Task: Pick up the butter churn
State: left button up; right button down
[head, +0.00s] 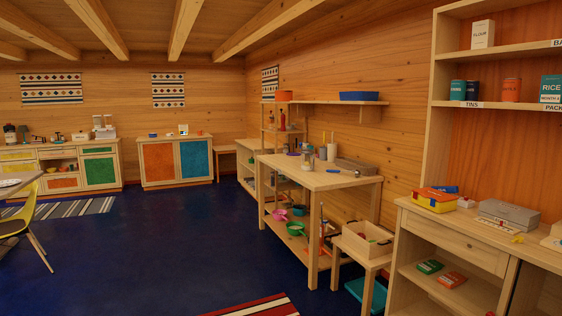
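No object is clear enough to name with certainty as the butter churn. A small jar-like thing with a dark top (307,157) stands upright on the wooden worktable (335,181) in the middle right; it may be the churn, but it is too small to tell. Other small upright things stand on the far-left cabinets, also too small to identify. Neither of my grippers is in view.
Blue floor (160,250) is open ahead and left. A yellow chair (32,222) stands at the left edge. A stool (365,255) bearing a wooden crate (347,246) stands right of the worktable. A shelf unit (445,228) fills the right side.

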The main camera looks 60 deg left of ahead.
aim_at(307, 157)
jog(key=u, duration=1.7)
jog(key=i, duration=2.05)
